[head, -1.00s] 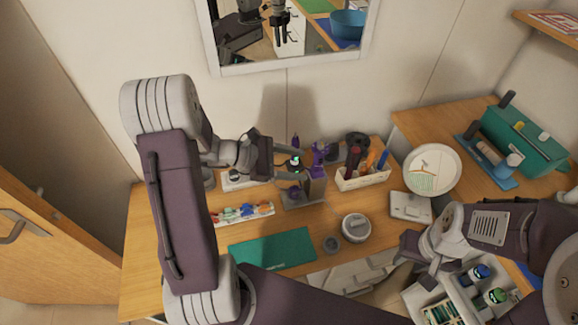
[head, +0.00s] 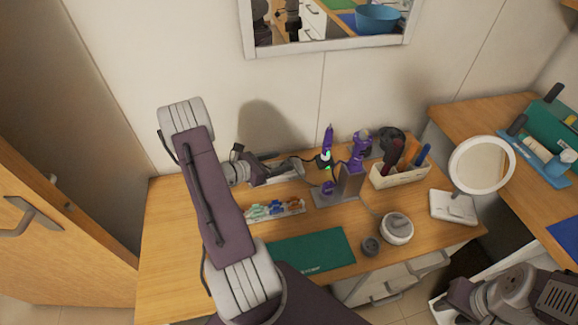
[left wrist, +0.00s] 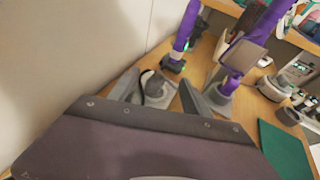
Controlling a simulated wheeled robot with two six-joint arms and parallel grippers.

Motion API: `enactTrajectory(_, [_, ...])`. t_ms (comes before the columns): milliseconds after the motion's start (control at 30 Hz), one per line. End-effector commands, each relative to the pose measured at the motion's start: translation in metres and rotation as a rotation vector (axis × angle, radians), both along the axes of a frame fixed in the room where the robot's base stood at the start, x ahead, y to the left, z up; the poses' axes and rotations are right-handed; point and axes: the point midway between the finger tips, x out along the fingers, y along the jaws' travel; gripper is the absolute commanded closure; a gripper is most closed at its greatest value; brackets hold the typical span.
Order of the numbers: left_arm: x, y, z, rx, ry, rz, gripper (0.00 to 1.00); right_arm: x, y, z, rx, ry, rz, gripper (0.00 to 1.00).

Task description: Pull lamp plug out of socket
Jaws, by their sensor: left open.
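My left gripper (head: 285,168) is low over the back left of the desk, close to the wall and left of the purple styling tools. It is open; in the left wrist view (left wrist: 157,100) its two fingers are apart. A grey rounded piece with a dark top (left wrist: 155,86) shows between them and may be the plug. I cannot tell whether the fingers touch it. The socket is not clear in either view. The round white lamp or mirror (head: 482,165) stands at the desk's right. My right gripper (head: 462,300) is at the lower right; its fingers are unclear.
A grey stand (head: 337,194) holds purple tools (head: 360,146) just right of my left gripper. A white bin (head: 402,178), a bottle tray (head: 274,210), a green mat (head: 312,250) and a round white device (head: 397,229) are on the desk. The desk's left front is clear.

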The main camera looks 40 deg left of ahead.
Motion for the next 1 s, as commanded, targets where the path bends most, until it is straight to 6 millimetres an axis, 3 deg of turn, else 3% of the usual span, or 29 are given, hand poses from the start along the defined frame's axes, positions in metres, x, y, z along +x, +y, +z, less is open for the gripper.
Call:
enactTrajectory(100, [0.017,-0.006,-0.006,0.000,0.001,-0.005,0.43,0.000,0.000,0.001,0.000,0.000,0.000,0.64])
enactTrajectory(333, [0.029,-0.009,-0.011,0.000,0.001,-0.005,0.43,0.000,0.000,0.002,0.000,0.000,0.000,0.64])
enactTrajectory(600, [0.068,-0.018,-0.025,0.000,0.001,-0.005,0.43,0.000,0.000,0.003,0.000,0.000,0.000,0.64])
enactTrajectory(833, [0.071,-0.018,-0.026,0.000,0.000,-0.002,0.43,0.000,0.000,0.003,0.000,0.000,0.000,0.64])
enactTrajectory(867, [0.071,-0.018,-0.026,0.000,0.000,-0.002,0.49,0.000,0.000,0.003,0.000,0.000,0.000,0.64])
enactTrajectory(1000, [0.071,-0.018,-0.026,0.000,0.000,-0.003,0.88,0.000,0.000,0.003,0.000,0.000,0.000,0.64])
